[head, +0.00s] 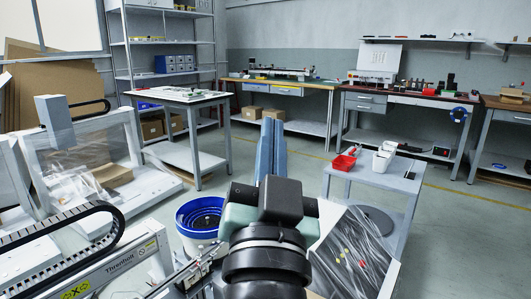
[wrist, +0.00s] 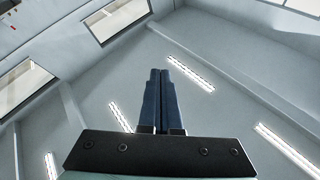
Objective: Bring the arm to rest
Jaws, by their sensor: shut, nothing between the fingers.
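My gripper (wrist: 160,75) shows in the wrist view with its two dark blue fingers pressed together and nothing between them. Behind it in that view are the ceiling, strip lights and windows, so it points upward. In the head view my arm rises at the bottom centre, and the blue fingers of my gripper (head: 270,125) stand upright above the dark wrist. It appears clear of the things around it.
A blue-rimmed bucket (head: 199,222) stands left of my arm. A gantry rail (head: 85,265) fills the lower left. A white-topped table (head: 178,97) stands behind left. Open floor (head: 470,240) lies at far right.

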